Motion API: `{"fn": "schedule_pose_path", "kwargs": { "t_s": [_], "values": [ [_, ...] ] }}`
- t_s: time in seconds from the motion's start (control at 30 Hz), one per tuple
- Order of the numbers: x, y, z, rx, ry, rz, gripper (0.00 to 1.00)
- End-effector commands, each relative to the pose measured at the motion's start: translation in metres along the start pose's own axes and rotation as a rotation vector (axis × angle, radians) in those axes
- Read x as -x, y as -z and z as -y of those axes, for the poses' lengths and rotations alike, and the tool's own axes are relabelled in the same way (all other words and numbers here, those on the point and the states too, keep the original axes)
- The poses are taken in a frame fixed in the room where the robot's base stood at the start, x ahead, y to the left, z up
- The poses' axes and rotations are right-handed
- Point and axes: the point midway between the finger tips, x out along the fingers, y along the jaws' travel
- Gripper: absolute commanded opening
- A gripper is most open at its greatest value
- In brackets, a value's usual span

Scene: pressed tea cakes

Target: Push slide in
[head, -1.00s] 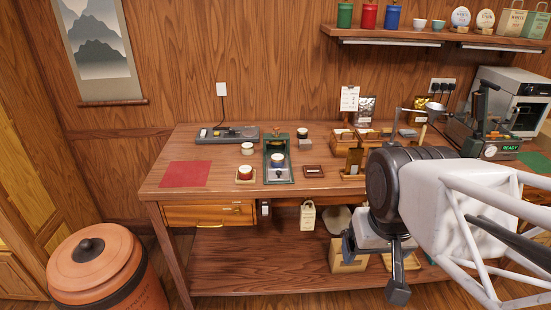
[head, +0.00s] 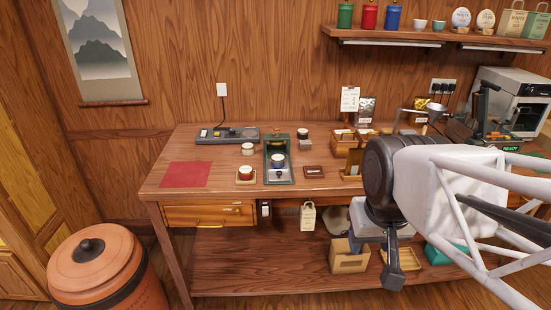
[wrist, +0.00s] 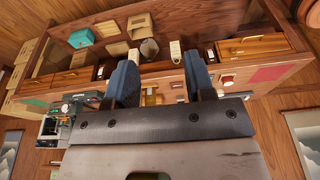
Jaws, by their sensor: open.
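A green-framed station (head: 267,150) stands on the workbench, left of its middle. A pale metal slide (head: 270,177) with a dark knob sticks out at its front. My gripper (head: 382,262) hangs in front of the bench, right of the station and below the bench top. In the wrist view, the two blue-padded fingers (wrist: 160,78) are apart with nothing between them. The slide is too small to make out in the wrist view.
A red-banded tin (head: 245,172) sits left of the station and a dark tile (head: 313,171) to its right. Wooden boxes (head: 346,142) stand farther right. A closed drawer (head: 205,215) lies under the bench top. The red mat (head: 186,174) is bare.

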Motion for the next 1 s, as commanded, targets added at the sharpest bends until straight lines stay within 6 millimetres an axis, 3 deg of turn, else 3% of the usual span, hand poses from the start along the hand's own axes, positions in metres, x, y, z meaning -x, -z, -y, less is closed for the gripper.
{"fn": "schedule_pose_path", "kwargs": {
  "t_s": [0.5, 1.0],
  "values": [
    [-0.002, 0.103, 0.015, -0.044, 0.005, 0.046, 0.49],
    [-0.028, 0.209, 0.037, -0.091, 0.005, 0.092, 0.49]
  ]
}}
